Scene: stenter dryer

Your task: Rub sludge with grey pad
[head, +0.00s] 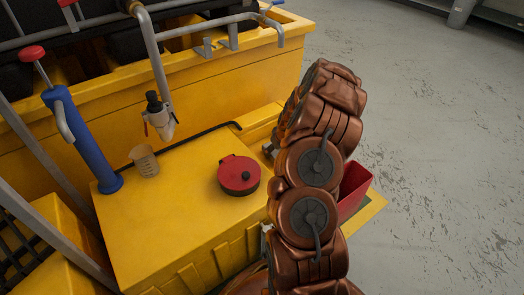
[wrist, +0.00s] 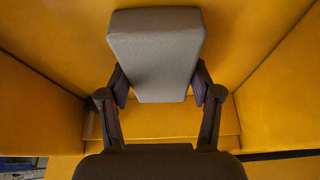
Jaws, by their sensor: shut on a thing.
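In the wrist view the grey pad (wrist: 156,52) is a light grey block. My gripper (wrist: 166,88) is shut on its two sides near the lower end. The pad points away from the gripper, toward yellow panels. I cannot tell whether it touches them. No sludge can be made out in either view. In the head view my copper-brown arm covers the right side of the yellow machine, and the gripper and pad are hidden behind it.
On the yellow top (head: 185,225) stand a red round lidded container (head: 238,177), a clear beaker (head: 145,161) and a blue cylinder with a red knob (head: 82,140). A nozzle (head: 160,118) hangs above. A red bin (head: 354,188) is right of my arm. Grey floor (head: 430,150) is open.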

